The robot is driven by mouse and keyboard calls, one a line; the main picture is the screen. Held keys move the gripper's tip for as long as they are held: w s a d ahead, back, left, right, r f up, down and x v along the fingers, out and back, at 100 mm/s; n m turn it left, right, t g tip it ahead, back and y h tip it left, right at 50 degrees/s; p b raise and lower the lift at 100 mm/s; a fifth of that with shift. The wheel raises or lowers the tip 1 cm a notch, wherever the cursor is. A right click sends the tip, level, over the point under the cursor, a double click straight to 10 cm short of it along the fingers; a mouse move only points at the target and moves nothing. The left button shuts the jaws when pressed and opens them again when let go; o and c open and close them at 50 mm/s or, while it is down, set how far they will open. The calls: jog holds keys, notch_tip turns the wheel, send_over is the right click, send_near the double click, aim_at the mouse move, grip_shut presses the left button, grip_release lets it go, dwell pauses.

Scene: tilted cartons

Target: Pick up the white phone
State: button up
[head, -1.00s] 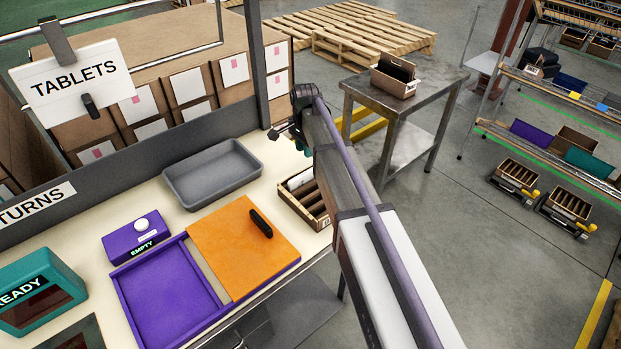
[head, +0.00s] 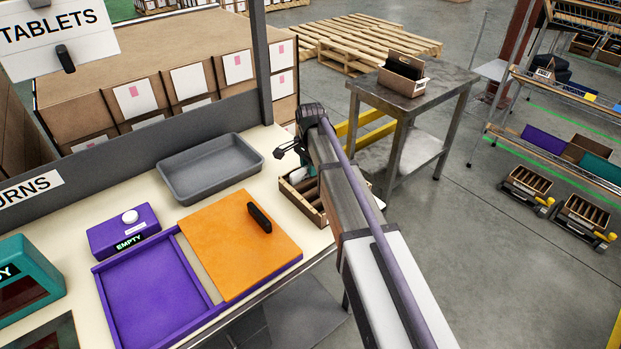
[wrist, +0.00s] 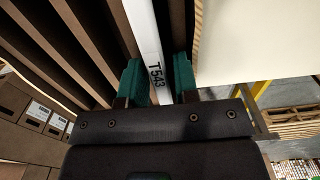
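The white phone (wrist: 140,28) stands on edge in a slotted carton, with a label reading T543 on its narrow side. In the head view, a white piece of it (head: 298,175) shows at the back of the brown carton (head: 313,213), partly covered by my arm. In the wrist view, my gripper (wrist: 160,82) has its two teal fingers apart, one on each side of the phone's labelled end. A gap shows beside the right finger; contact on the left is unclear. Brown dividers (wrist: 72,52) stand left of the phone.
A grey tray (head: 210,170), an orange lid (head: 225,245) with a black handle, and a purple tray (head: 150,290) lie on the cream bench left of the carton. A metal table (head: 440,85) with another carton stands behind right. A cream surface (wrist: 240,40) borders the right finger.

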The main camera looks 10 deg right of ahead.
grip_shut()
jog(key=shift+r, duration=0.15)
